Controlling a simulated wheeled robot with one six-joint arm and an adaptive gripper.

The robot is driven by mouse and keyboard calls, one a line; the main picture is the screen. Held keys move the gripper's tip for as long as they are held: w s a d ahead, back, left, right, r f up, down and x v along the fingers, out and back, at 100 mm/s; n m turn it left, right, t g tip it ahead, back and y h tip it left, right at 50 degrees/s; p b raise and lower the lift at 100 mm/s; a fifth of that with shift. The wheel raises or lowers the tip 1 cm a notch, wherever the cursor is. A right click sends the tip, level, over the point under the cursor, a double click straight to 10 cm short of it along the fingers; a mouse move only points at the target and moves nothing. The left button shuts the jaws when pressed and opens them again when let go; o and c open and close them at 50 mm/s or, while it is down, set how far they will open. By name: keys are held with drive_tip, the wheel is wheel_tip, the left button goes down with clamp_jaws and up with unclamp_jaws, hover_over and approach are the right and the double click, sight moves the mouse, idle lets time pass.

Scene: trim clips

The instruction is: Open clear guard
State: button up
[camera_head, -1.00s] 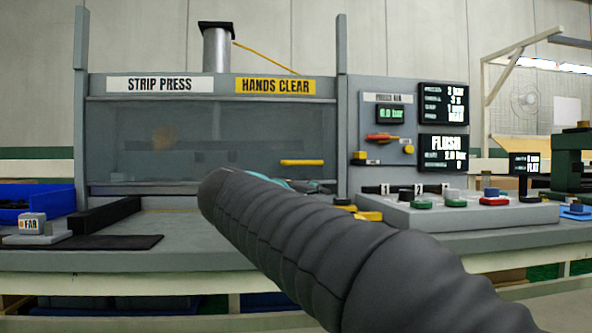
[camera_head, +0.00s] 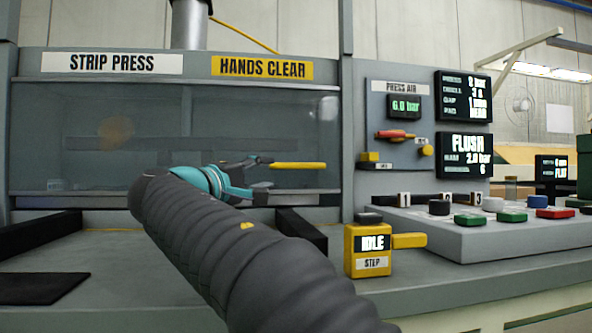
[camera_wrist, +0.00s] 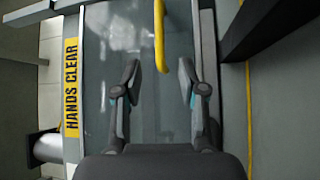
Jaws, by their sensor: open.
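The clear guard (camera_head: 90,135) is a smoky see-through panel across the front of the strip press, and it is down. Its yellow handle (camera_head: 298,166) is a horizontal bar at the panel's lower right. In the wrist view the guard (camera_wrist: 150,115) fills the middle, and the handle (camera_wrist: 160,35) shows at the top centre. My gripper (camera_head: 262,160) is open in front of the panel, close to the left end of the handle. In the wrist view the open fingers (camera_wrist: 158,72) stand either side of the handle's near end. Contact cannot be told.
A yellow IDLE/STEP box (camera_head: 368,250) with a side lever stands right of my arm. A grey console (camera_head: 480,240) with coloured buttons and an air panel (camera_head: 400,120) are at the right. A black mat (camera_head: 40,288) lies at the left on the bench.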

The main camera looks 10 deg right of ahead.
sight(298, 166)
drive_tip(key=x, duration=1.3)
drive_tip(key=shift+w+d, duration=0.1)
drive_tip(key=shift+d, duration=0.25)
clamp_jaws()
drive_tip(key=shift+p, duration=0.3)
